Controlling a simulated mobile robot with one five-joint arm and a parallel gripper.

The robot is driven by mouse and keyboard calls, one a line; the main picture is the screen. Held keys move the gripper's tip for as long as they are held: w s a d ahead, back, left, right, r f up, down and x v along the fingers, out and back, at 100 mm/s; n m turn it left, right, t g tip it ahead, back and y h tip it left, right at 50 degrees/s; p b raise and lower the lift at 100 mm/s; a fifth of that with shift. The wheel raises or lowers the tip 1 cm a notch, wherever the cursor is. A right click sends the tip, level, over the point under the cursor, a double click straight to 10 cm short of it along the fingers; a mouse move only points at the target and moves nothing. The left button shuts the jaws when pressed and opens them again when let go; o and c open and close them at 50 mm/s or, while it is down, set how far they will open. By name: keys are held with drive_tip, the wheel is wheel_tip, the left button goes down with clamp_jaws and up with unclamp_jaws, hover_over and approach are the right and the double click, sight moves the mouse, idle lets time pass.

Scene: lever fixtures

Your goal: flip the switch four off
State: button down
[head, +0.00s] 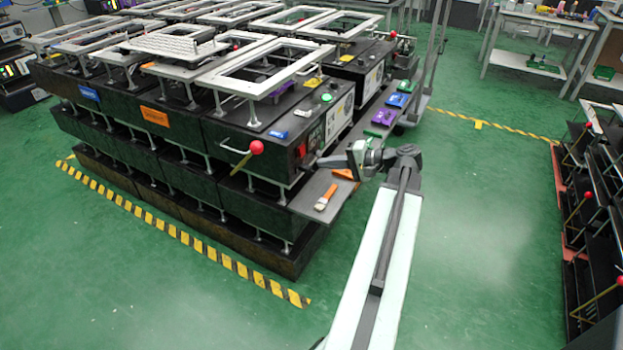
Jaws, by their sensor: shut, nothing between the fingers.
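A red switch (300,151) is on the end face of the nearest black box (235,148). I cannot read a number on it, so I cannot tell whether it is switch four, or which way it is set. My gripper (315,163) is shut and empty. It points left at that end face, with its tips close to the red switch. I cannot tell whether they touch. The gripper is small and dark against the box, so its fingertips are hard to make out.
A red-ball lever (257,147) sticks out left of the switch. A brush (326,197) lies on the low shelf (308,205), and coloured blocks (380,117) lie farther along. More lever fixtures (590,230) stand at right. Green floor (470,220) is clear between.

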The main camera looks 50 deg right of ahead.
sight(303, 154)
drive_tip(key=s+d+m+t+h+b, duration=0.1)
drive_tip(key=s+d+t, duration=0.1)
drive_tip(key=s+d, duration=0.3)
drive_tip(key=shift+s+d+r+m+h, duration=0.15)
drive_tip(key=shift+r+m+h, duration=0.15)
drive_tip(key=b+x, duration=0.2)
drive_tip(key=x, duration=1.2)
drive_tip(key=shift+b, duration=0.35)
